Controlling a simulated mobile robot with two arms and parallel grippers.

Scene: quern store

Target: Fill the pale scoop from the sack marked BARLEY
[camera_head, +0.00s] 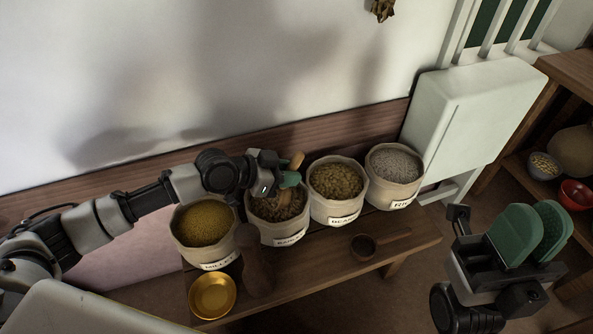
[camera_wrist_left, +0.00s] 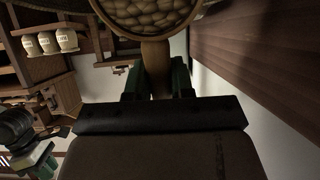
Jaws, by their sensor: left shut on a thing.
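The sack marked BARLEY (camera_head: 278,232), its label partly legible, stands second from the left in a row on the bench. My left gripper (camera_head: 289,180) is over its mouth, shut on the handle of the pale wooden scoop (camera_head: 297,160). In the left wrist view the handle (camera_wrist_left: 157,70) runs between the green fingers, and the scoop's round bowl at the top edge shows large tan grains inside; part of it is cut off. In the head view the scoop is mostly hidden by the gripper. My right gripper (camera_head: 536,225) is open and empty at the lower right.
Sacks of millet (camera_head: 207,222), beans (camera_head: 337,182) and rye (camera_head: 394,168) flank the barley. A gold bowl (camera_head: 212,296), a dark brown upright object (camera_head: 254,265) and a dark scoop (camera_head: 363,246) are on the bench (camera_head: 320,272). A white box-like unit (camera_head: 472,110) stands behind right.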

